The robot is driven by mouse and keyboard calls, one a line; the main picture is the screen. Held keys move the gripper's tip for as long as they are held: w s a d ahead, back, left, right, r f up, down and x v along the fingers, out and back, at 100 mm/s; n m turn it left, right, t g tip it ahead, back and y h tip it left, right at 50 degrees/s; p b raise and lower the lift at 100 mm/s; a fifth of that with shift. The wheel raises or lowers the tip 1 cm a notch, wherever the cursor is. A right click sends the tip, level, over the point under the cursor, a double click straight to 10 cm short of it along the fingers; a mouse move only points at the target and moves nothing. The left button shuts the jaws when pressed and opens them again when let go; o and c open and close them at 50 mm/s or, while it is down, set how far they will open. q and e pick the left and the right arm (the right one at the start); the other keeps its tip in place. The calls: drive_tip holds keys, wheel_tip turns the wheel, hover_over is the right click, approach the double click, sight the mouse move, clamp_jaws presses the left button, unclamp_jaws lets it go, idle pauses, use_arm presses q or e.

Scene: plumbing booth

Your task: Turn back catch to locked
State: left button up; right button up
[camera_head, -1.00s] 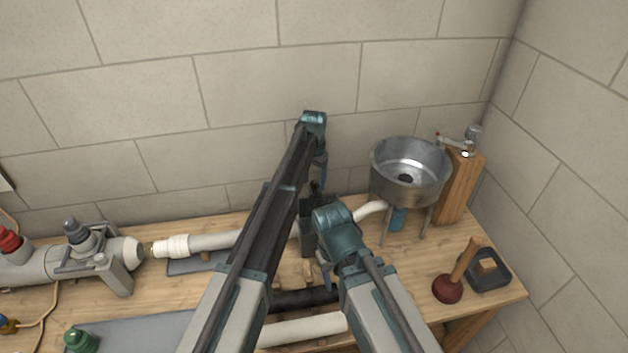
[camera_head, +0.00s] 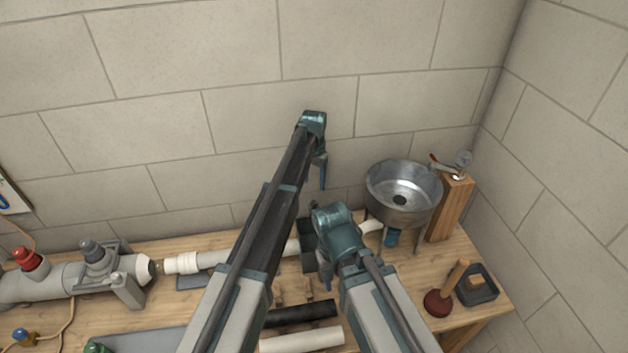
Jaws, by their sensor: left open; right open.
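A grey pipe fitting (camera_head: 42,284) lies at the left of the bench. It carries a red knob (camera_head: 28,258), a dark grey knob (camera_head: 92,250) and a grey clamp bracket (camera_head: 127,290). I cannot tell which part is the back catch, or whether it is locked. My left gripper (camera_head: 323,178) is open and empty, high in front of the back wall, well right of the fitting. My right gripper (camera_head: 327,272) is open, lower, over the middle of the bench. Its fingers are partly hidden by its own wrist.
A metal sink bowl (camera_head: 378,180) on legs and a wooden post (camera_head: 452,210) with a tap stand at the right. A plunger (camera_head: 438,302) is near the right edge. Loose pipes (camera_head: 300,338) lie at the front middle. An orange cord (camera_head: 70,318) crosses the left.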

use_arm(q)
wheel_tip(320, 180, up, 4)
drive_tip(key=p, duration=0.3)
drive_tip(key=shift+r, duration=0.1)
use_arm(e)
wheel_tip(320, 180, up, 4)
drive_tip(key=shift+r, duration=0.1)
use_arm(q)
drive_tip(key=shift+s, duration=0.1)
drive_tip(key=s+a+f+n+b, duration=0.1)
drive_tip(key=s+a+f+b, duration=0.2)
drive_tip(key=s, duration=1.5)
drive_tip(key=s+a+f+n+y+b, duration=0.1)
drive_tip(key=s+a+f+n+b, duration=0.1)
drive_tip(key=s, duration=1.6)
wheel_tip(320, 180, down, 3)
drive_tip(key=a+b, duration=0.1)
drive_tip(key=b, duration=0.1)
drive_tip(key=shift+a+r+b, duration=0.15)
drive_tip(key=shift+b, duration=0.25)
use_arm(e)
wheel_tip(320, 180, down, 8)
use_arm(q)
drive_tip(key=shift+c, duration=0.2)
use_arm(e)
drive_tip(key=shift+r, duration=0.1)
